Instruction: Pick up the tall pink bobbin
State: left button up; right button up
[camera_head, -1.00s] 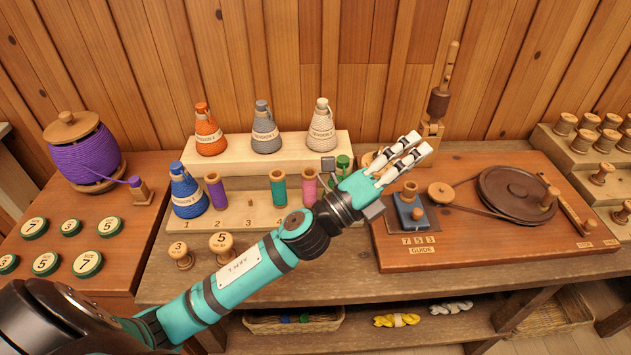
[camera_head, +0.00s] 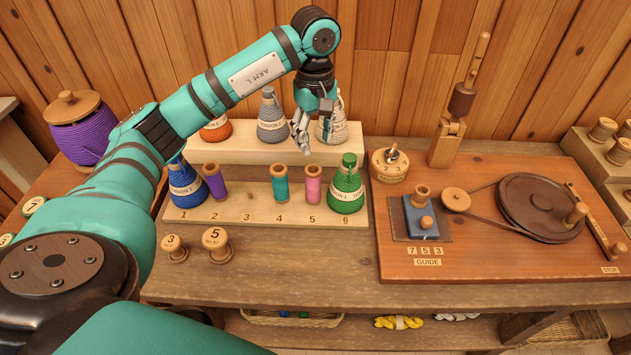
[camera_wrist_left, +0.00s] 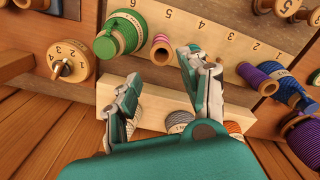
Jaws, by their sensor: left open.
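The tall pink bobbin (camera_head: 313,185) stands upright at place 5 of the low numbered board (camera_head: 250,212), between the teal bobbin (camera_head: 280,183) and the green cone (camera_head: 347,186). In the left wrist view the pink bobbin (camera_wrist_left: 160,50) shows beyond and between my fingers. My left gripper (camera_head: 303,143) points down, open and empty, above and behind the bobbin, in front of the upper cone shelf. The left gripper also shows in the wrist view (camera_wrist_left: 160,75), its fingers apart and not touching the bobbin. My right gripper is not in view.
A purple bobbin (camera_head: 214,182) stands at place 2. Grey (camera_head: 271,118) and cream (camera_head: 331,118) cones stand on the upper shelf close to the gripper.

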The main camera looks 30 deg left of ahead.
aim_at(314, 186)
pick_arm(q)
notch_tip(314, 186, down, 11)
jog(key=shift+r+p, duration=0.1)
jog(key=shift+p, duration=0.85)
jog(key=shift+f+p, duration=0.3)
jog(key=shift+f, duration=0.25)
jog(key=f, duration=0.3)
jog(key=f+p, duration=0.1)
jog(key=shift+a+f, duration=0.2)
jog(key=shift+a, duration=0.05)
jog(key=shift+c, duration=0.2)
jog(key=c, duration=0.8)
jog(key=shift+w+r, duration=0.1)
jog(key=shift+r, duration=0.05)
